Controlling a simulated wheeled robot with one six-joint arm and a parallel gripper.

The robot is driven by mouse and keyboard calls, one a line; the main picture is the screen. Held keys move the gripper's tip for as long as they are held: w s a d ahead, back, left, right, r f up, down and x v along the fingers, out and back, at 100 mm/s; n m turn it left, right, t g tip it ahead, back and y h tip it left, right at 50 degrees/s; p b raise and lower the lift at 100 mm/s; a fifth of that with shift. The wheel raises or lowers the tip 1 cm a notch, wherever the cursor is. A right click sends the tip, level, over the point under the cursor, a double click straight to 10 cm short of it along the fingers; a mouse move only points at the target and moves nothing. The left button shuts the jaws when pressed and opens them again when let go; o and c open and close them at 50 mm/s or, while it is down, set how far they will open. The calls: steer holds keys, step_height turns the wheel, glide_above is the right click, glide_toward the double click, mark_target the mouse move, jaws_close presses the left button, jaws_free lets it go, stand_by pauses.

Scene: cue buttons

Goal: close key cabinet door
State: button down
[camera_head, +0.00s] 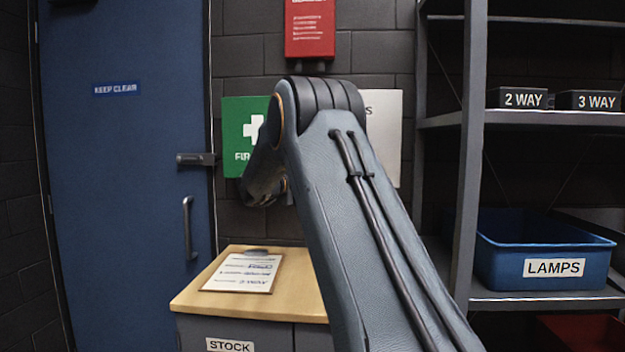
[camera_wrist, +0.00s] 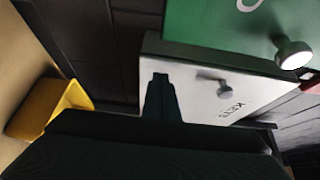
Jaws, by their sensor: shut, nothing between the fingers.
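The key cabinet (camera_head: 385,125) is a pale grey box on the dark block wall, right of the green first-aid box. My arm hides its left part in the head view. In the wrist view its front (camera_wrist: 200,95) appears upside down, with the word KEYS and a small dark knob (camera_wrist: 225,90). I see no clear gap at its door, but cannot tell whether it is fully shut. My gripper (camera_wrist: 160,82) is shut and empty, its dark fingers overlapping the cabinet's front in the wrist view. I cannot tell whether they touch it.
A green first-aid box (camera_head: 240,132) hangs on the wall, with a red box (camera_head: 310,28) above. A wooden-topped cabinet (camera_head: 290,285) carries a clipboard (camera_head: 243,272). Shelving with a blue LAMPS bin (camera_head: 540,245) stands right. A yellow object (camera_wrist: 50,108) shows in the wrist view.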

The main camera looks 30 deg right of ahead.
steer(key=w+a+f+n+t+y, duration=0.1)
steer(key=w+a+n+t+y, duration=0.2)
steer(key=a, duration=0.5)
steer(key=w+a+f+n+t+y, duration=0.1)
steer(key=w+a+n+t+y, duration=0.15)
steer(key=a+n, duration=0.35)
steer(key=s+a+f+n+y, duration=0.3)
steer(key=a+f+n+y, duration=0.1)
steer(key=a+f+n, duration=0.15)
steer(key=s+a+f+n+y, duration=0.3)
steer(key=a+f+n, duration=0.1)
steer(key=a, duration=0.3)
steer(key=s+a+f+n+g+y, duration=0.2)
steer(key=s+a+f+n+g, duration=0.2)
steer(key=s+f, duration=0.6)
steer(key=s+a+f+n+g+y, duration=0.3)
steer(key=s+f+n, duration=0.15)
steer(key=s, duration=0.85)
steer(key=s+d+f+n+g, duration=0.1)
steer(key=s+f+n+g, duration=0.1)
steer(key=s, duration=0.9)
steer(key=s+f+n+g+h, duration=0.1)
steer(key=s+f+g, duration=0.3)
steer(key=s, duration=0.7)
steer(key=shift+s+d+f+n, duration=0.3)
steer(key=shift+d+f+n, duration=0.05)
steer(key=shift+f+n, duration=0.15)
